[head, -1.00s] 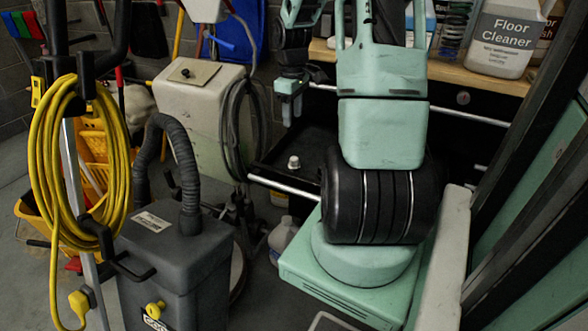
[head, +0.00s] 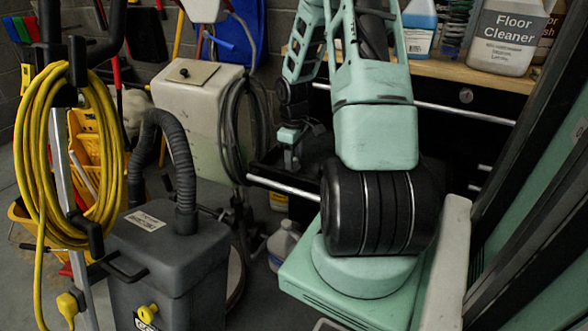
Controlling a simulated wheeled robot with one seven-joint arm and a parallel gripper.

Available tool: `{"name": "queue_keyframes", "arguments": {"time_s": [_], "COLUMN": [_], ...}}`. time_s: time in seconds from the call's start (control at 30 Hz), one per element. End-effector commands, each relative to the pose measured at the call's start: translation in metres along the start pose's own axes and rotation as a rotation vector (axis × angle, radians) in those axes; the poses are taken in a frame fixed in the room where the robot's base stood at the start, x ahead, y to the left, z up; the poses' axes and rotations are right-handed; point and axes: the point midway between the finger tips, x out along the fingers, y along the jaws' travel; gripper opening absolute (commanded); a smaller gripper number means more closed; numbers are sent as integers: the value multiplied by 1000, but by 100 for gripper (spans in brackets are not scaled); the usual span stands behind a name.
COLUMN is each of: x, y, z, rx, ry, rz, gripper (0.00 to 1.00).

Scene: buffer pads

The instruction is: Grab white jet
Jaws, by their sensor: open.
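My gripper (head: 291,158) is open, small in the head view, and points down over a dark drawer or tray (head: 262,170) under the workbench. The white jet is not visible now. A small white piece, probably the jet, showed on the dark surface a second ago. My gripper and forearm now cover that spot, so I cannot tell whether the fingers are around it, touching it or above it.
The wooden bench (head: 455,72) holds a floor cleaner jug (head: 505,38) and a blue-liquid bottle (head: 420,28). A silver rail (head: 284,187) runs along the drawer front. A grey vacuum (head: 165,255), yellow cord (head: 40,160) and white tank machine (head: 195,100) stand left. A jug (head: 283,243) is on the floor.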

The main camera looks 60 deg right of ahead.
Motion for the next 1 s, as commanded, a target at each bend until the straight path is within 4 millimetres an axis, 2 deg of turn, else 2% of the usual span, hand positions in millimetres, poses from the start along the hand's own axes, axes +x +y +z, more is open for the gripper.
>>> {"name": "queue_keyframes", "arguments": {"time_s": [0.03, 0.1, 0.33, 0.37, 0.47, 0.5, 0.8, 0.87, 1.0], "x": [11, 17, 18, 18, 18, 18, 16, 10, -14], "y": [-1, 0, 0, 0, 0, 0, 0, 1, 1], "z": [0, 0, 0, 0, -1, 0, -1, -1, -1], "rx": [-2, -1, 0, 0, 0, 0, 0, 0, 1], "ry": [-1, -1, 1, 1, 1, 1, 1, 2, 3], "rz": [-2, -1, 1, 1, 1, 0, 1, 3, 4], "gripper": [48, 48, 48, 46, 18, 12, 12, 12, 12]}}
